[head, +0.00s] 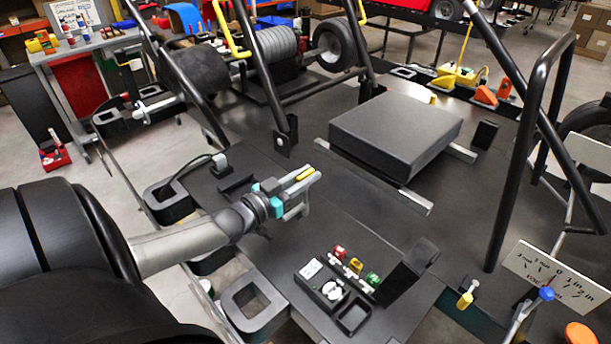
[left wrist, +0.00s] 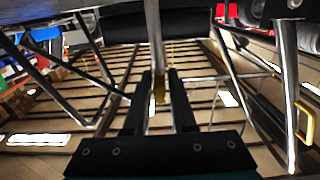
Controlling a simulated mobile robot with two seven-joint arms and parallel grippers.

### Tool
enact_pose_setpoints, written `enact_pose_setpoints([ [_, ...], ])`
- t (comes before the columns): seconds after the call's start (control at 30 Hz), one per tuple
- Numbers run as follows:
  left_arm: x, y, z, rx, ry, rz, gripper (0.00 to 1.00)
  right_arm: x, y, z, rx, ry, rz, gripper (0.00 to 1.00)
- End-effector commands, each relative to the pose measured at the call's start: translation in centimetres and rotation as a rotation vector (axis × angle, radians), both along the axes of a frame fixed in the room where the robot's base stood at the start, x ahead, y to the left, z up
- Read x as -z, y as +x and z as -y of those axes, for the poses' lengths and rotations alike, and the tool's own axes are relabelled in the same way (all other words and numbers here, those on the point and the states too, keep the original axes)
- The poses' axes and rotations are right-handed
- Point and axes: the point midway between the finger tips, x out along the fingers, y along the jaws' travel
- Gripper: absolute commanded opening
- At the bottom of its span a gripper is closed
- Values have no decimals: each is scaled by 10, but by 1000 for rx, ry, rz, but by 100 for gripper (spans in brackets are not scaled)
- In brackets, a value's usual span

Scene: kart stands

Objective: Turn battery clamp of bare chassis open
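The battery clamp shows as a yellow grip on a grey bar (head: 303,174), beside the black battery box area of the bare chassis (head: 345,215). My left gripper (head: 298,187) reaches in from the left, with teal finger bases and grey fingers at the yellow grip. In the left wrist view, the two dark fingers (left wrist: 160,95) stand close on both sides of the yellow grip, which fills the narrow gap. A pale bar (left wrist: 154,35) runs up from it. The clamp's base is partly hidden by the gripper. My right gripper is not in view.
A flat black seat-like box (head: 395,130) lies on the chassis deck. Black roll bars (head: 515,170) rise at the right and centre. A small panel with red, yellow and green buttons (head: 355,265) sits in front. A worktable (head: 85,45) stands at the back left.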

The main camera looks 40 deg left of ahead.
Motion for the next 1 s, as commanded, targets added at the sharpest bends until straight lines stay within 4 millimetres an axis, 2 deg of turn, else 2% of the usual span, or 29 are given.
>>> enact_pose_setpoints([
  [0.03, 0, 0, 0, 0, 0, 0, 17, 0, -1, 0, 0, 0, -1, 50],
  [0.2, 0, 0, 0, 0, 0, 0, 0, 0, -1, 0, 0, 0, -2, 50],
  [1.0, 0, 0, 0, 1, 0, 0, 0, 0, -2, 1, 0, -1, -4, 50],
])
